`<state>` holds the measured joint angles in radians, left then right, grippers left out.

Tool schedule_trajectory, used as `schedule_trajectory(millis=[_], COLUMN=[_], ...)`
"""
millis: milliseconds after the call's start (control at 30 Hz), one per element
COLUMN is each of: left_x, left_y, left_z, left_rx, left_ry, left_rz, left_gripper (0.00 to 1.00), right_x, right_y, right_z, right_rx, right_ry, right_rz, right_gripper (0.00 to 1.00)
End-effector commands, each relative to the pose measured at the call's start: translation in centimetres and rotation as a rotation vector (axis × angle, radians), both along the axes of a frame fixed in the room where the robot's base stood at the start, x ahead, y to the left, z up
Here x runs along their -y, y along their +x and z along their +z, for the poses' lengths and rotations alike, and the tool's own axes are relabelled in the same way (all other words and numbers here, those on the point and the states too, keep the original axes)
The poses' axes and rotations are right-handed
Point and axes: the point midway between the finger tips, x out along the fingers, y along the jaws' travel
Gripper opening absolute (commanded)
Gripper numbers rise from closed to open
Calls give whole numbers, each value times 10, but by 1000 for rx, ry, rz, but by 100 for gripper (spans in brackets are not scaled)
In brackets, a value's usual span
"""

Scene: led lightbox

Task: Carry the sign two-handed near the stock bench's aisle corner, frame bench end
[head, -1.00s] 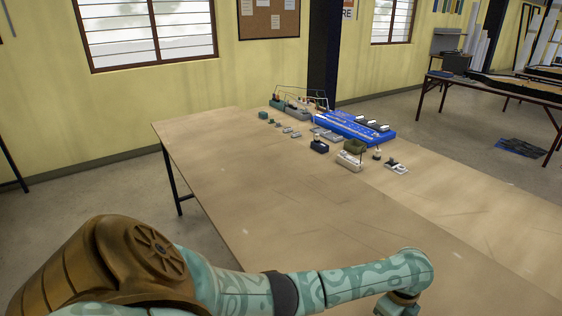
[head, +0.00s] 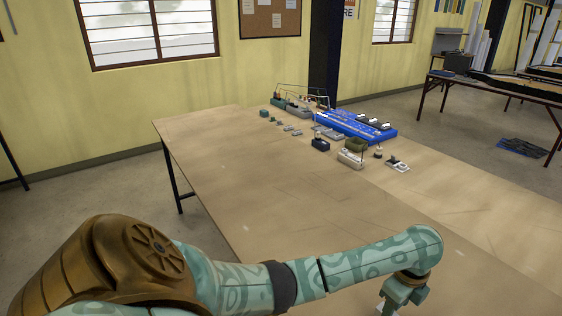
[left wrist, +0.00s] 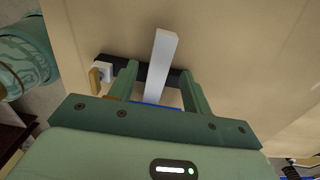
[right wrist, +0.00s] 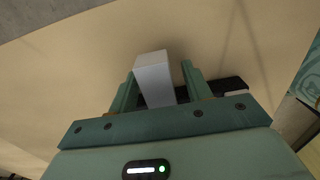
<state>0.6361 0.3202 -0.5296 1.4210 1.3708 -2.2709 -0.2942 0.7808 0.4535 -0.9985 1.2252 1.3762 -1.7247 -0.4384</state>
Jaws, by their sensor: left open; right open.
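My left gripper (head: 402,294) shows at the bottom edge of the head view, low by the near side of the table. In the left wrist view its fingers (left wrist: 158,76) are open, one on each side of a pale grey bar (left wrist: 163,50). A black strip and a thin blue edge (left wrist: 155,104) show behind the fingers. In the right wrist view my right gripper (right wrist: 157,74) is open, with a pale grey block-like bar (right wrist: 153,76) between its fingers and a black piece beside it. The bars may belong to the sign; its whole shape is hidden.
The long wooden table (head: 290,195) is mostly bare. Another table (head: 500,88) stands at the far right. A white piece with a brown tab (left wrist: 102,73) lies beside the left fingers.

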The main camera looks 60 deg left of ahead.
Motion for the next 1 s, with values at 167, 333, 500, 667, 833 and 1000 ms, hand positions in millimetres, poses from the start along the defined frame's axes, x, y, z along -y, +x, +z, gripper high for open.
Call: schedule_trajectory(millis=[167, 333, 500, 667, 833, 1000], left_x=[-1, -1, 0, 0, 0, 0], left_y=[1, 0, 0, 0, 0, 0], left_z=[35, 49, 51, 51, 51, 51], left_rx=[3, 0, -1, -1, -1, -1], left_ry=[3, 3, 1, 1, 1, 0], left_rz=[-1, 1, 0, 0, 0, 0], left_gripper=[49, 49, 49, 49, 49, 49], right_x=[0, 0, 0, 0, 0, 0], right_y=[0, 0, 1, 2, 2, 1], right_z=[0, 3, 29, 68, 101, 118], right_rx=[0, 1, 3, 5, 3, 1], right_ry=[0, 0, 1, 0, -1, 0], right_rz=[0, 0, 1, 2, 1, 1], right_gripper=[49, 49, 49, 49, 49, 49])
